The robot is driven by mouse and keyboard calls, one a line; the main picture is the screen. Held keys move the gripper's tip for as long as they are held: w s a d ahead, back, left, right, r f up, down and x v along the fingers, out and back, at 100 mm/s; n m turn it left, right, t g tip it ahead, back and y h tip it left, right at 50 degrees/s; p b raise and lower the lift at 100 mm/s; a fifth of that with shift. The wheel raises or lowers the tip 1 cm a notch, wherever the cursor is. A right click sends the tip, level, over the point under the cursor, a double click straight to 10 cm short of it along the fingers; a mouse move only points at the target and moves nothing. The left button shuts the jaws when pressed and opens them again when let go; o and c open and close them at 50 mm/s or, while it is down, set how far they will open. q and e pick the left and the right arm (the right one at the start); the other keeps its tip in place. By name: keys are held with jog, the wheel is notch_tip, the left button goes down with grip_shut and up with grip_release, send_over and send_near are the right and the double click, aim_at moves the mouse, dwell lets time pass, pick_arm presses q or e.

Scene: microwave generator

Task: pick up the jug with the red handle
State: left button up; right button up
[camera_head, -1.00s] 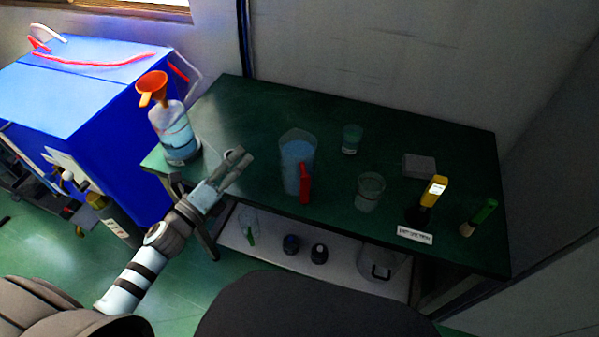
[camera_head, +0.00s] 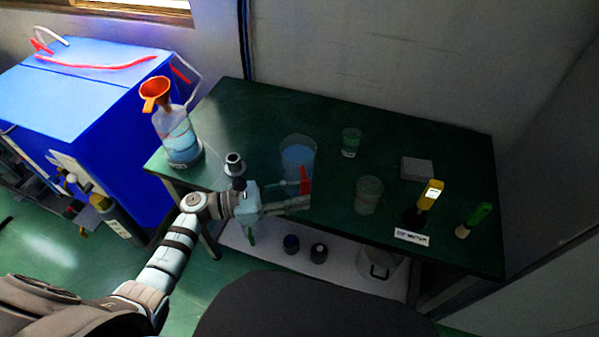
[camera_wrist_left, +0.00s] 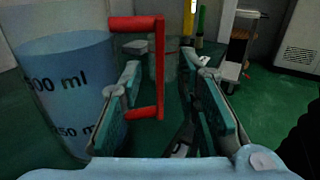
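The jug (camera_head: 297,153) is a clear beaker with blue liquid and a red handle (camera_head: 305,180), standing upright on the green table. In the left wrist view the jug (camera_wrist_left: 68,85) fills the left side, with volume marks on it, and its red handle (camera_wrist_left: 160,68) sticks out to the right. My left gripper (camera_head: 303,194) is at the handle, low by the table's front edge. In the wrist view my left gripper (camera_wrist_left: 163,75) is open, with the upright bar of the handle showing between its fingers. Contact cannot be told. My right gripper is out of view.
On the green table (camera_head: 240,110) stand a small glass (camera_head: 351,142), a beaker (camera_head: 368,195), a grey block (camera_head: 416,167), a yellow-topped meter (camera_head: 431,194) and a green-handled item (camera_head: 473,220). A flask with an orange funnel (camera_head: 178,135) stands at the left end. The table's back middle is clear.

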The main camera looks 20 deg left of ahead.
pick_arm(q)
jog(key=shift+x, duration=1.15)
jog(key=shift+a, duration=0.1)
grip_shut()
jog(key=shift+r, duration=0.2)
